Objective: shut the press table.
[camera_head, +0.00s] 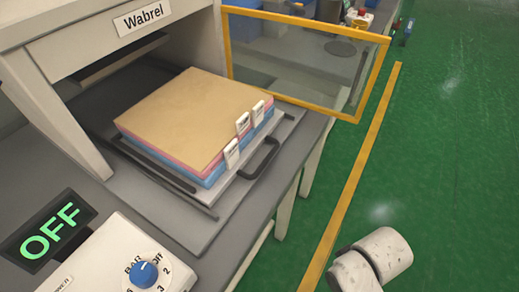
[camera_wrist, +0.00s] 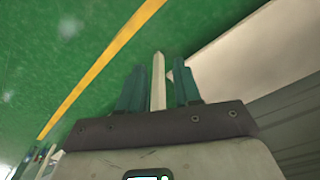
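The press table (camera_head: 205,207) is a flat grey sliding plate with a black bar handle (camera_head: 262,158) at its front. It is pulled out from the white press labelled Wabrel (camera_head: 60,45). A layered stack (camera_head: 190,112), tan over pink over blue, lies on it with several white clips (camera_head: 243,123) along its front edge. My gripper shows only in the wrist view (camera_wrist: 158,90). Its two teal fingers stand apart, so it is open. A pale upright strip shows between them; I cannot tell what it is. The handle does not show clearly there.
A yellow-framed clear guard door (camera_head: 305,60) stands open behind the table. A control box (camera_head: 140,265) with a blue knob and a green OFF display (camera_head: 45,230) are at the front left. Green floor with a yellow line (camera_head: 352,180) is clear at right.

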